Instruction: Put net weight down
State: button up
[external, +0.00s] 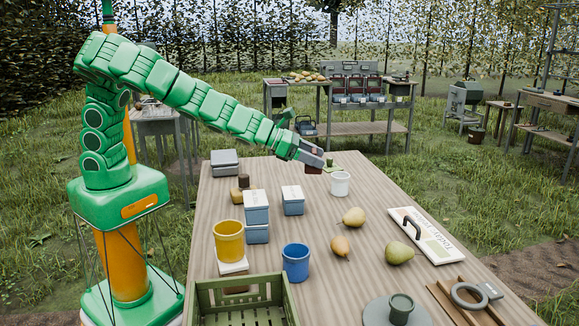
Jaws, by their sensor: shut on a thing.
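My gripper (313,157) is at the far part of the wooden table, left of and slightly above the white cup (340,183). It is shut on a small dark reddish-brown block (313,170), which looks like the net weight. Most of the block is hidden by the fingers. I cannot tell whether it touches the tabletop. A small green piece (329,162) shows just beside the fingertips.
The table (375,270) holds blue-grey boxes (257,215), a yellow cup (229,240), a blue cup (296,262), several pears (399,252), a white board with a handle (426,236) and a green crate (241,290).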

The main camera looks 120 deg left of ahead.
jog(key=d+r+m+t+h, duration=0.1)
jog(key=d+r, duration=0.3)
jog(key=d, duration=0.9)
jog(key=d+r+m+t+h, duration=0.15)
jog(key=d+r, duration=0.25)
jog(key=d, duration=0.9)
jog(key=s+f+m+h, duration=0.3)
jog(key=s+f+h, duration=0.1)
jog(key=s+f, duration=0.2)
jog(key=shift+s+d, duration=0.15)
jog(key=shift+s, duration=0.35)
jog(key=shift+m+g, duration=0.25)
jog(key=shift+r, duration=0.15)
